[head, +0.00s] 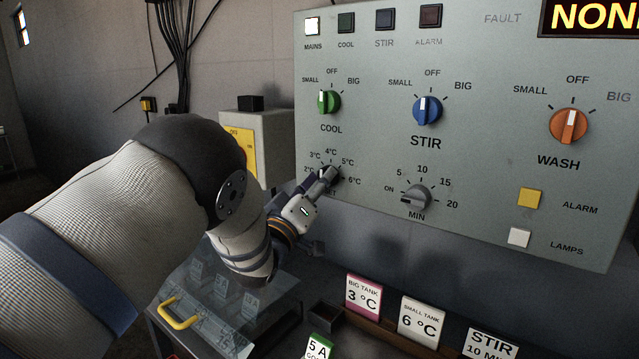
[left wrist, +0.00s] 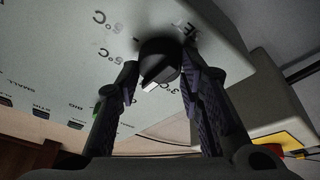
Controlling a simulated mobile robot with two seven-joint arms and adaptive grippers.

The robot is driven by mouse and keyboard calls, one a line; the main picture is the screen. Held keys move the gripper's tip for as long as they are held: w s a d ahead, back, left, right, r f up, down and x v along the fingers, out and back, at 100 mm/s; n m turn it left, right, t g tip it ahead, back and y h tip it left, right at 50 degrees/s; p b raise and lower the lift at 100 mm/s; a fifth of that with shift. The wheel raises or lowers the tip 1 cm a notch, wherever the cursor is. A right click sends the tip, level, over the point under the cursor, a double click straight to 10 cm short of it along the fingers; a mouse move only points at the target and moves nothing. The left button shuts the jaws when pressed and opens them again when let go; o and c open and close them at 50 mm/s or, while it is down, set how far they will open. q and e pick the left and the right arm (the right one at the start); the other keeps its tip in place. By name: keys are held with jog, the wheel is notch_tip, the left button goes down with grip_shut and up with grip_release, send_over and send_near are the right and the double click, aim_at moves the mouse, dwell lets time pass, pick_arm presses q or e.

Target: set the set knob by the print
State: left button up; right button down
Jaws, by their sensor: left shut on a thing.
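The set knob (left wrist: 158,58) is dark with a white pointer mark. It sits in the ring of 2°C to 6°C marks at the panel's lower left. My left gripper (head: 326,178) reaches it from the left and hides much of it in the head view. In the left wrist view the fingers (left wrist: 157,85) are shut on the knob, one on each side. Its white mark shows near the 3°C print, but a finger covers nearby marks, so the exact setting is unclear. Printed cards read big tank 3°C (head: 363,295) and small tank 6°C (head: 420,321). My right gripper is out of view.
The grey panel (head: 480,140) also carries a green cool knob (head: 328,102), a blue stir knob (head: 427,110), an orange wash knob (head: 568,125) and a grey minute knob (head: 416,198). A stir card (head: 489,346) stands below. A clear-lidded box with a yellow handle (head: 180,313) is lower left.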

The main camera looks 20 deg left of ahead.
pick_arm(q)
jog(key=shift+m, duration=0.3)
jog(key=m+g+h, duration=0.1)
jog(key=m+h, duration=0.1)
jog(key=m, duration=0.5)
jog(key=m+g+h, duration=0.2)
jog(key=m+h, duration=0.1)
jog(key=m, duration=0.5)
jog(key=m+g+h+p, duration=0.1)
jog(key=m+g+h, duration=0.1)
jog(key=m, duration=0.5)
jog(key=shift+w+a+r+m+h, duration=0.1)
jog(key=shift+a+r+m+h, duration=0.2)
jog(key=shift+h, duration=0.1)
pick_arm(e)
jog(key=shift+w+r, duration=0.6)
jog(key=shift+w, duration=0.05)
pick_arm(q)
jog(key=shift+f+m+g, duration=0.1)
jog(key=shift+m+g, duration=0.2)
jog(key=shift+g, duration=0.1)
jog(key=o, duration=1.2)
jog(key=shift+c, duration=0.2)
